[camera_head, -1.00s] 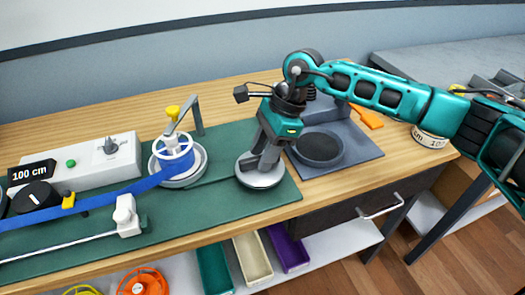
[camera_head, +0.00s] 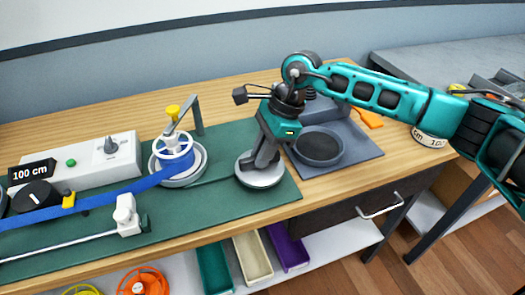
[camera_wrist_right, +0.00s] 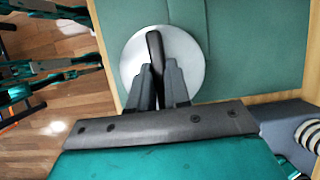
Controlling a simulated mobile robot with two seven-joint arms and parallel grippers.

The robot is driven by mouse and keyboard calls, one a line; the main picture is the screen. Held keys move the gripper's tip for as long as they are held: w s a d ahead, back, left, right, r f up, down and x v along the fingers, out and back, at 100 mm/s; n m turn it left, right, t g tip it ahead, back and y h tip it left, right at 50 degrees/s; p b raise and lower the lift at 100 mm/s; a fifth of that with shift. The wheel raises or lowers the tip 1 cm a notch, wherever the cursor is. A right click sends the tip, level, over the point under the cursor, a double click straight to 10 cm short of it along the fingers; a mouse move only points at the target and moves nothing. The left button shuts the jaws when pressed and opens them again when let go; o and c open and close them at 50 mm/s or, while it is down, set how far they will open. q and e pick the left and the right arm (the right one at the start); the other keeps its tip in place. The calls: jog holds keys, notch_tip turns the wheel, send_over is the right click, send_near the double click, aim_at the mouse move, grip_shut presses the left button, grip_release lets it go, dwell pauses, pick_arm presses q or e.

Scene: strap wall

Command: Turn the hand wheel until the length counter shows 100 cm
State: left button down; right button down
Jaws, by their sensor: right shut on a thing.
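The length counter (camera_head: 32,172) shows 100 cm in white on its dark display. The hand wheel (camera_head: 262,179) is a pale round disc lying flat on the green mat, and it also fills the upper middle of the right wrist view (camera_wrist_right: 191,52). My right gripper (camera_head: 262,162) is over the wheel. Its two dark fingers (camera_wrist_right: 160,82) are shut around the wheel's black upright handle (camera_wrist_right: 154,44). The lower part of the handle is hidden between the fingers. My left gripper is not seen in the head view.
A blue strap (camera_head: 100,201) runs across the mat to a spool (camera_head: 173,158) with a yellow top. A grey device with a round dark plate (camera_head: 319,147) stands close to the right of the wheel. Bins (camera_head: 252,257) sit below the bench's front edge.

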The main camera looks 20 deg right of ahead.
jog(key=shift+f, duration=0.15)
jog(key=shift+s+f+m+t+b, duration=0.1)
jog(key=shift+m+t+b, duration=0.2)
jog(key=shift+m+b, duration=0.3)
jog(key=shift+m, duration=0.5)
jog(key=c, duration=1.1)
grip_release()
jog(key=v, duration=1.3)
jog(key=shift+s+a, duration=0.1)
jog(key=shift+s, duration=0.1)
jog(key=shift+s, duration=0.1)
